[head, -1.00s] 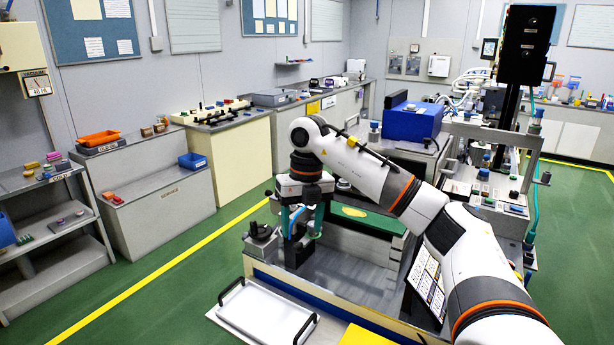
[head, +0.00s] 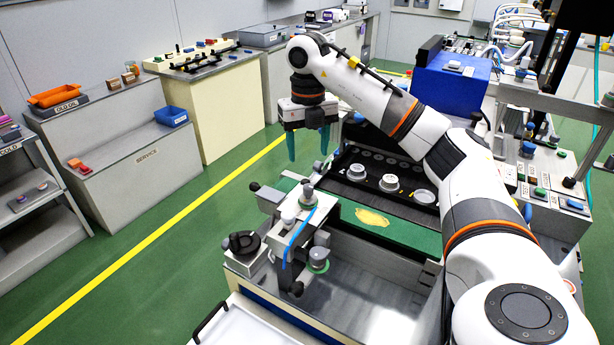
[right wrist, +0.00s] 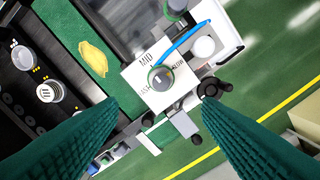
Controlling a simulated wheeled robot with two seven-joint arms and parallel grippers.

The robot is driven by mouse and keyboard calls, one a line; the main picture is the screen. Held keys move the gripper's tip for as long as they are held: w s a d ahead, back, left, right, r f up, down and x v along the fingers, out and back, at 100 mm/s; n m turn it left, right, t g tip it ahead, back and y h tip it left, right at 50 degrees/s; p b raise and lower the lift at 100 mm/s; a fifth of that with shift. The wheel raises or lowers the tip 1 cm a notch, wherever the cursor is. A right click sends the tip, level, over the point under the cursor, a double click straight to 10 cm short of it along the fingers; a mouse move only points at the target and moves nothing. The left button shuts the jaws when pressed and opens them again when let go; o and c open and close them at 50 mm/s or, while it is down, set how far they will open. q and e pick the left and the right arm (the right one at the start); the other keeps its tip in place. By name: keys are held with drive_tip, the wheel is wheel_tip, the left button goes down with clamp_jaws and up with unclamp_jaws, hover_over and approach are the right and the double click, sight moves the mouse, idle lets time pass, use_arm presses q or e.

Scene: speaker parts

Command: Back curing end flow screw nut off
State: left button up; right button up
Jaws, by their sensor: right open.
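My right gripper (head: 308,147) is open and empty, raised above and beyond the valve fixture. Its two green fingers are spread wide in the right wrist view (right wrist: 158,102). Between and beyond them is a white plate (right wrist: 138,80) with partly readable lettering, "MID" and "FLOW". A round grey knob with a greenish ring (right wrist: 160,78) stands on that plate, apart from both fingers. I cannot tell which part is the screw nut. My left gripper is not in view.
A dark rack (head: 350,172) with white round parts lies right of the fixture, beside a green mat (head: 395,232) with a yellow patch. A black handwheel (head: 243,243) is at the fixture's left. A white tray (head: 250,325) is in front. Green floor is free at left.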

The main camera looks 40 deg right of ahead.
sight(308, 187)
drive_tip(key=f, duration=0.2)
drive_tip(key=s+a+f+b, duration=0.1)
drive_tip(key=shift+f, duration=0.3)
drive_tip(key=f, duration=0.3)
drive_tip(key=shift+w+d+f, duration=0.1)
drive_tip(key=shift+w+d, duration=0.1)
drive_tip(key=shift+d, duration=0.1)
wheel_tip(308, 187, down, 4)
drive_tip(key=shift+r+p, duration=0.25)
drive_tip(key=shift+p, duration=0.5)
drive_tip(key=shift+f, duration=0.6)
drive_tip(key=c, duration=1)
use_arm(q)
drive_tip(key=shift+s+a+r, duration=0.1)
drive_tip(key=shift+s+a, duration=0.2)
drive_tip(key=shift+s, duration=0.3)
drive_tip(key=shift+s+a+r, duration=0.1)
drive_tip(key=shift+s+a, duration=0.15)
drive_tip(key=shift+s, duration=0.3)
